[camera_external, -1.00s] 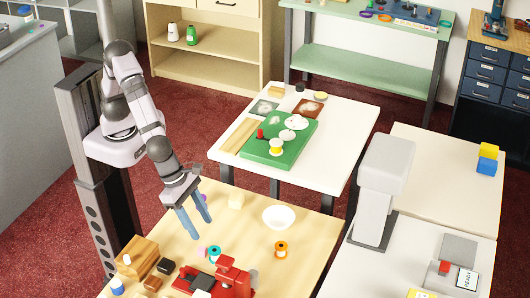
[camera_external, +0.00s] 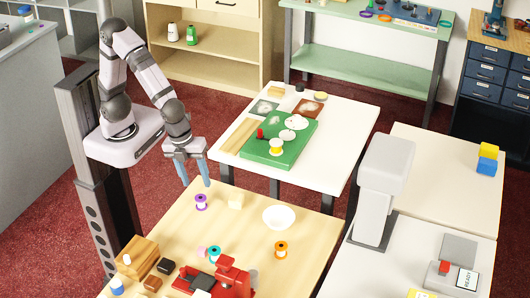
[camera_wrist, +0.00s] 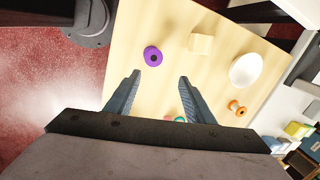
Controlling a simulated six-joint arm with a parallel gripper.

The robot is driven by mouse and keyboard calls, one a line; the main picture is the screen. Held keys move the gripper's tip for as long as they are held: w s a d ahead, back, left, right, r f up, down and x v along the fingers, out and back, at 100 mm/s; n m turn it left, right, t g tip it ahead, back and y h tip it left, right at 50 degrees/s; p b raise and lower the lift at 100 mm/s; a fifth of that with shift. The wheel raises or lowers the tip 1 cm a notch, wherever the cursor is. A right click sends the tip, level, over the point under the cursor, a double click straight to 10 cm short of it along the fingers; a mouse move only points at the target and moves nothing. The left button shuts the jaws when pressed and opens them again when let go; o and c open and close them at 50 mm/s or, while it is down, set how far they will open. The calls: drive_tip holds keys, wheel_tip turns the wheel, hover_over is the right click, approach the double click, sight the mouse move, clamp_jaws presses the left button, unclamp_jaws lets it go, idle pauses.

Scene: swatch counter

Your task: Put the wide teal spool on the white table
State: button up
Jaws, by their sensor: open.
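A teal spool (camera_external: 214,253) stands on the wooden-topped table (camera_external: 315,225), beside a red device. In the wrist view only a bit of the teal spool (camera_wrist: 180,119) shows near the gripper's body. My gripper (camera_external: 196,183) is open and empty, above the far left edge of that table and well behind the teal spool. In the wrist view its fingers (camera_wrist: 160,76) are spread apart with nothing between the tips. A white-topped table (camera_external: 345,130) stands behind, holding a green board; other pale tabletops stand at the right.
A purple spool (camera_external: 201,202), a cream block (camera_external: 236,201), a white bowl (camera_external: 279,216) and an orange spool (camera_external: 281,250) stand on the wooden table. The red device (camera_external: 232,277) and wooden block (camera_external: 138,256) crowd its front. The white table's right side is bare.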

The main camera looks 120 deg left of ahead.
drive_tip(key=s+a+f+n+g, duration=0.1)
drive_tip(key=s+a+n, duration=0.4)
drive_tip(key=s+n, duration=0.6)
drive_tip(key=n, duration=0.4)
drive_tip(key=shift+a+f+g+h, duration=0.15)
drive_tip(key=shift+a+g+h, duration=0.15)
drive_tip(key=shift+a+h, duration=0.1)
drive_tip(key=shift+o, duration=0.5)
drive_tip(key=shift+s+n, duration=0.35)
drive_tip(key=shift+n, duration=0.25)
